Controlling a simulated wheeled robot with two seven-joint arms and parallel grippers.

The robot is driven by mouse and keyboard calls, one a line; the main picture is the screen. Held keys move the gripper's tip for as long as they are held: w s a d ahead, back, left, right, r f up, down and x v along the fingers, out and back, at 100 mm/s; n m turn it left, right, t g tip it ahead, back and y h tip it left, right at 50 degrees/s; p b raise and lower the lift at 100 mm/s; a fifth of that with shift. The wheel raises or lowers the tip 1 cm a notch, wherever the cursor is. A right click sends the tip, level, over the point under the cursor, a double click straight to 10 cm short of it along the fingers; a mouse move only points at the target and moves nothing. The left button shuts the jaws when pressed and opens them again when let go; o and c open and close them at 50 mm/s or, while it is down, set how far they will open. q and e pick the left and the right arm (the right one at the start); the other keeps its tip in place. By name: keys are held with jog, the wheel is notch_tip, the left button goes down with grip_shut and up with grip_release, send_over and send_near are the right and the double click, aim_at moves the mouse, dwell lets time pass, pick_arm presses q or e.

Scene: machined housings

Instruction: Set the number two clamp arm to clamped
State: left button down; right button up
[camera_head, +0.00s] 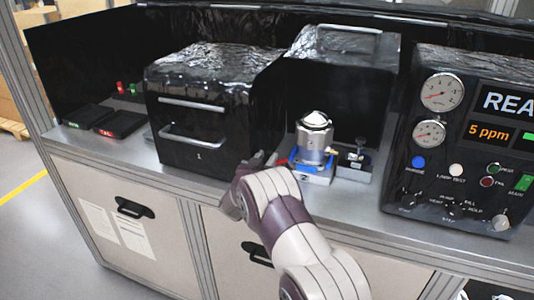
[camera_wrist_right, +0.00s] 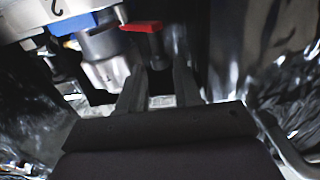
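The number two fixture (camera_head: 312,178) is a white base marked 2 with a blue part, and a silver cylindrical housing (camera_head: 313,142) stands upright on it. A red clamp handle (camera_head: 283,162) shows small at the fixture's left side. In the right wrist view the red handle (camera_wrist_right: 142,27) lies just beyond the fingertips, beside the blue part (camera_wrist_right: 80,24). My right gripper (camera_head: 262,158) is left of the fixture, close to the handle. In the wrist view its two fingers (camera_wrist_right: 160,78) are apart with nothing seen between them. Whether they touch the handle is unclear. My left gripper is out of view.
A black box marked 1 (camera_head: 200,120) with a bar handle stands left of my right gripper, close by. A black raised cover (camera_head: 335,90) is behind the housing. A small block (camera_head: 354,163) sits right of it, then a gauge panel (camera_head: 460,140). Two trays (camera_head: 120,124) lie far left.

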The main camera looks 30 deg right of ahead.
aim_at(280, 163)
jog(key=shift+w+d, duration=0.5)
grip_shut()
jog(key=shift+s, duration=0.1)
jog(key=shift+s+d+f+n+t+y+b, duration=0.15)
jog(key=shift+s+n+t+y+b, duration=0.2)
jog(key=shift+n+t+y+b, duration=0.4)
jog(key=s+n+t+y+b, duration=0.1)
jog(key=y+b, duration=0.1)
jog(key=d+n+t+y+b, duration=0.1)
jog(key=n+y+b, duration=0.1)
jog(key=s+n+t+y+b, duration=0.1)
jog(key=t+y+b, duration=0.1)
jog(key=shift+s+d+f+n, duration=0.15)
jog(key=shift+s+n, duration=0.1)
jog(key=shift+s, duration=0.05)
jog(key=shift+s+d+n+y+b, duration=0.25)
jog(key=shift+n+y+b, duration=0.3)
jog(key=shift+y, duration=0.4)
jog(key=shift+s+d+r+n+t+y, duration=0.15)
jog(key=shift+d+r+n+t+y, duration=0.1)
jog(key=shift+n+y, duration=0.35)
jog(key=shift+s+d+r+n+t+y, duration=0.1)
jog(key=shift+s+n+t+y, duration=0.2)
jog(key=shift+y, duration=0.5)
jog(key=shift+w, duration=0.15)
